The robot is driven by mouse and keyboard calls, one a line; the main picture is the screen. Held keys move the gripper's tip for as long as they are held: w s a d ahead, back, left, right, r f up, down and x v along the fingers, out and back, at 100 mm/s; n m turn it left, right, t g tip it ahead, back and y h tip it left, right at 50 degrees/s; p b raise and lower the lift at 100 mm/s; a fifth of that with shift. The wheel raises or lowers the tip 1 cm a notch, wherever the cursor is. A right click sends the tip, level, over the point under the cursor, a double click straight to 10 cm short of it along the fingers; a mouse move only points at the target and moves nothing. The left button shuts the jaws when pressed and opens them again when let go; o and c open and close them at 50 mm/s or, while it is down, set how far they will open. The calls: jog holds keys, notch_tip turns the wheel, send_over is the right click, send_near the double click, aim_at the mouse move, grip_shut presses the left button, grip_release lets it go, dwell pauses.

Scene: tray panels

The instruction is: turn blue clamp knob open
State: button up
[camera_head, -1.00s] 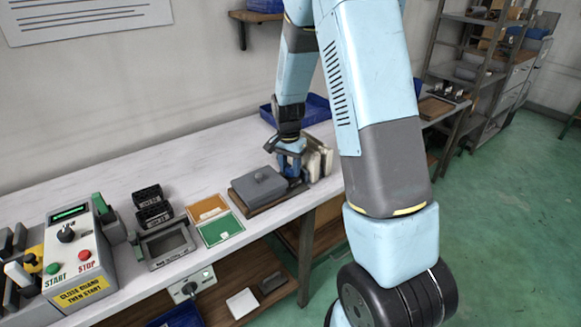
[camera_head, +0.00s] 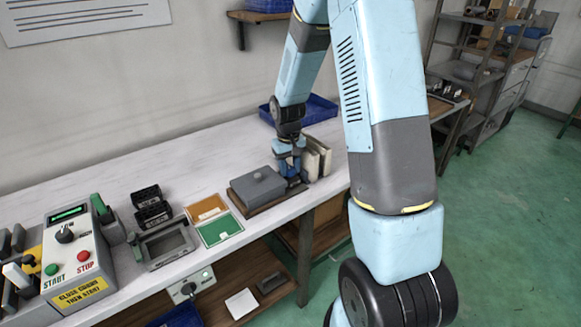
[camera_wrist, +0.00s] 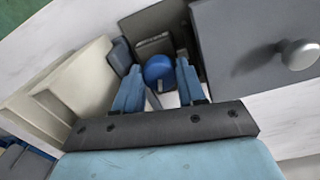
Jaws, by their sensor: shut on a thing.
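The blue clamp knob (camera_wrist: 159,68) is a round blue ball between the two blue fingers of my gripper (camera_wrist: 157,75) in the wrist view. My gripper is shut on it. In the head view my gripper (camera_head: 291,172) points down between the grey box (camera_head: 258,184) and the pale upright panels (camera_head: 314,158). The knob cannot be told apart from my gripper there. The clamp's lower parts are mostly hidden by the fingers.
The grey box, with a round metal knob (camera_wrist: 300,54), stands close to the right of my fingers in the wrist view. Pale panels (camera_wrist: 72,88) are close on the left. A blue bin (camera_head: 318,111) is behind. The bench's back left is clear.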

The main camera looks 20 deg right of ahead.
aim_at(289, 169)
jog(key=shift+w+n, duration=0.2)
jog(key=shift+n, duration=1.7)
jog(key=o, duration=1.1)
jog(key=shift+s+d, duration=0.1)
jog(key=shift+s, duration=0.05)
jog(key=shift+c, duration=0.2)
jog(key=r, duration=0.7)
jog(key=shift+a, duration=0.2)
jog(key=shift+r, duration=0.45)
